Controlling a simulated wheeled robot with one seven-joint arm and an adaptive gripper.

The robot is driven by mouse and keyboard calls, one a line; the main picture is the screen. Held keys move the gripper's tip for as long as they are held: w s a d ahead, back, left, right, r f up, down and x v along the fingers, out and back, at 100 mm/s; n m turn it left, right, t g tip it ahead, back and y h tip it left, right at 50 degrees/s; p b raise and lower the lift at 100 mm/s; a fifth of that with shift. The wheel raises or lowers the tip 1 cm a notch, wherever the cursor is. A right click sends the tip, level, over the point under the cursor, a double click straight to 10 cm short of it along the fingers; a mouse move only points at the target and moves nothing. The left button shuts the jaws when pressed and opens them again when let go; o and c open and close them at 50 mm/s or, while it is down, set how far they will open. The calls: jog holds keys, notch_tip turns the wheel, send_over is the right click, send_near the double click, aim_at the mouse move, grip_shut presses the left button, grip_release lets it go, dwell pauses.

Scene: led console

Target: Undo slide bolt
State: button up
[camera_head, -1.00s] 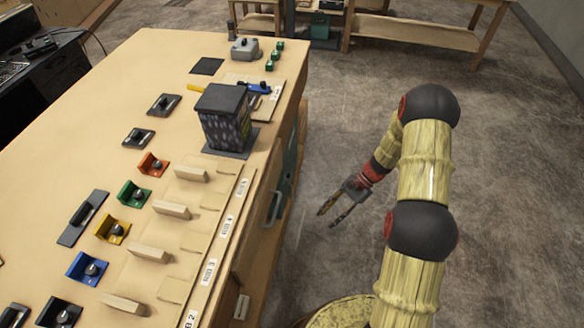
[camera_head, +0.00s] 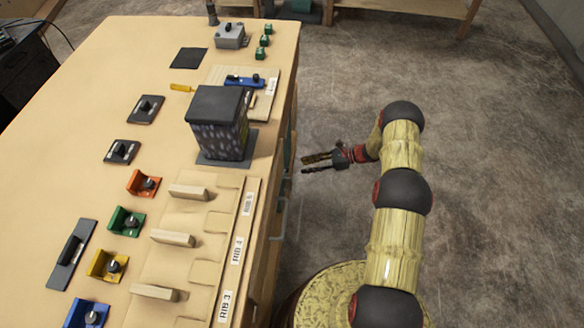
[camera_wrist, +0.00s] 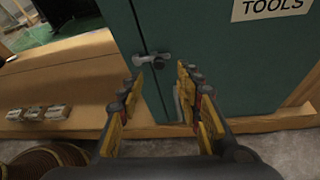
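A small grey bolt (camera_wrist: 152,58) with a dark round knob lies across the seam between two teal doors (camera_wrist: 220,60) in the wrist view. Its bar appears to span the seam. My gripper (camera_wrist: 160,82) is open and empty, its fingers on either side below the bolt in the picture and apart from it. In the head view my gripper (camera_head: 304,164) is beside the console's right side, below its top, fingers pointing left toward it. The bolt is hidden in that view.
The console top (camera_head: 80,150) carries a dark box (camera_head: 218,120), coloured switches and wooden blocks along its right part. A blue fitting (camera_head: 245,82) sits on a board behind the box. A "TOOLS" sign (camera_wrist: 270,8) is on the right door. The floor to the right is clear.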

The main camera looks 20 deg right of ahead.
jog(key=b+x, duration=0.1)
jog(key=x, duration=0.6)
jog(key=shift+b, duration=0.35)
jog(key=shift+a, duration=0.15)
jog(key=shift+c, duration=0.4)
jog(key=c, duration=0.8)
grip_shut()
